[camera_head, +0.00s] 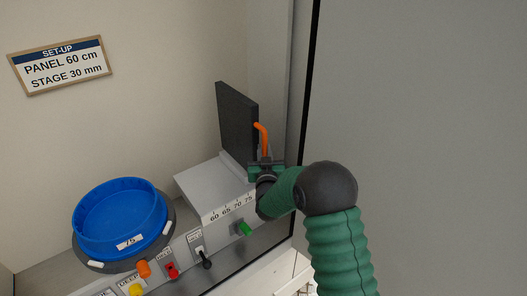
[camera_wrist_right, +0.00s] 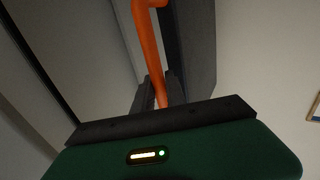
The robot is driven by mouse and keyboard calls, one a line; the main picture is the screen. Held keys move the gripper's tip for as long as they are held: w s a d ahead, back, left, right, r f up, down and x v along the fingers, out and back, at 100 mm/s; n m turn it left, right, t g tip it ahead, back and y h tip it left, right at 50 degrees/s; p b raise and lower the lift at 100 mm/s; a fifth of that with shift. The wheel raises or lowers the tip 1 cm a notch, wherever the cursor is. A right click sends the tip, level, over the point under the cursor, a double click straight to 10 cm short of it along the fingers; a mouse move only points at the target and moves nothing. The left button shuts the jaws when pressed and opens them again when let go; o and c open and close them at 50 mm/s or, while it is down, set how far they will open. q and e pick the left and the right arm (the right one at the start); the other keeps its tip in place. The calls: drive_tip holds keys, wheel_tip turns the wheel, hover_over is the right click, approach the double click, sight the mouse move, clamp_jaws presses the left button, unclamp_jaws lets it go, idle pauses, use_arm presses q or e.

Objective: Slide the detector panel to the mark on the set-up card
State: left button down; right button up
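The dark detector panel (camera_head: 236,118) stands upright on the right part of a grey block (camera_head: 207,182). An orange handle (camera_head: 262,138) is on its right side. The block's front scale reads 60, 65, 70, 75 from left to right; my right gripper and arm hide what lies further right. The set-up card (camera_head: 60,65) on the wall reads "PANEL 60 cm, STAGE 30 mm". My right gripper (camera_head: 265,163) is at the handle's lower end. In the right wrist view its dark fingers (camera_wrist_right: 160,92) close around the orange handle (camera_wrist_right: 148,45). My left gripper is not in view.
A blue round tray (camera_head: 122,214) labelled 75 stands on the left. Orange, yellow and red knobs, a black lever (camera_head: 203,258) and a green knob (camera_head: 243,229) line the front. A grey wall (camera_head: 430,130) is close on the right. The block's top left of the panel is clear.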

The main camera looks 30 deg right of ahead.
drive_tip(key=shift+d, duration=0.3)
clamp_jaws()
drive_tip(key=shift+a, duration=0.3)
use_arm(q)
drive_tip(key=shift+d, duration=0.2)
use_arm(e)
drive_tip(key=shift+d+f, duration=0.1)
drive_tip(key=shift+f, duration=0.1)
